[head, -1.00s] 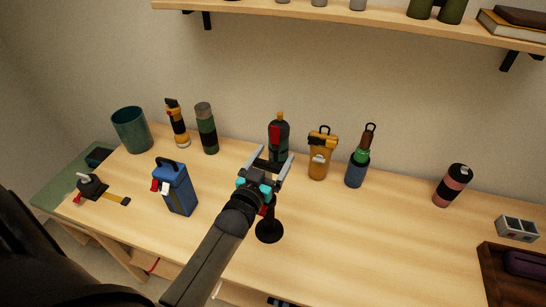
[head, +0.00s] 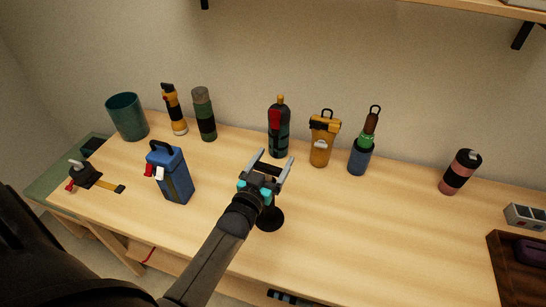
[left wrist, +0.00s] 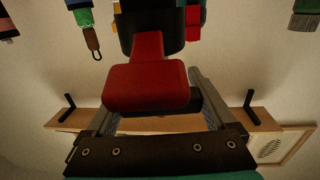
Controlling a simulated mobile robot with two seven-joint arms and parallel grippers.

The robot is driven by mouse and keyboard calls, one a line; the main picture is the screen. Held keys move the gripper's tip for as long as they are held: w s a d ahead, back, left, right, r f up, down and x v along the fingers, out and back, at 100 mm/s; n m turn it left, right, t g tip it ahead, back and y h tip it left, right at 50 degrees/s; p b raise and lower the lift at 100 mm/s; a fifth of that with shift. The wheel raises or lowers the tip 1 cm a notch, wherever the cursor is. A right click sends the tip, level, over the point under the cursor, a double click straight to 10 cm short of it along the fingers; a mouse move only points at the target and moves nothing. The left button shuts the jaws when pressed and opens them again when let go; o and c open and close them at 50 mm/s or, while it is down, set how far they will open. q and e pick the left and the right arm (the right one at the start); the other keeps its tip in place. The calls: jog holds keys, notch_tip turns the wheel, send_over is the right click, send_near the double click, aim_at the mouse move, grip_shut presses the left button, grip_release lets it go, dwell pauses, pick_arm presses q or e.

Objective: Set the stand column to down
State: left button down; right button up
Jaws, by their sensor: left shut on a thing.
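The stand column (head: 270,219) stands on the wooden table, and its round black base shows just below and behind my left gripper (head: 273,160). The fingers are around a black bar at the top of the stand, and the gripper is shut on it. Most of the column is hidden behind the gripper and wrist. In the left wrist view a red part (left wrist: 150,85) sits close in front of the fingers, with a dark body beyond it. I cannot tell for sure what the red part belongs to. My right gripper is not in view.
Behind the stand are a dark bottle (head: 279,135), an orange container (head: 321,145) and a blue holder (head: 360,160). A blue box (head: 176,182) stands left. A pink-and-black cylinder (head: 457,176) is on the right. The table (head: 370,230) is clear right of the stand.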

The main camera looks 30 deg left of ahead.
pick_arm(q)
jog(key=shift+s+f, duration=0.15)
jog(key=shift+f, duration=0.45)
jog(key=shift+c, duration=0.3)
grip_release()
jog(key=shift+o, duration=0.3)
jog(key=s+d, duration=0.2)
jog(key=s, duration=1.3)
jog(key=shift+p, duration=0.3)
jog(key=shift+w+d, duration=0.1)
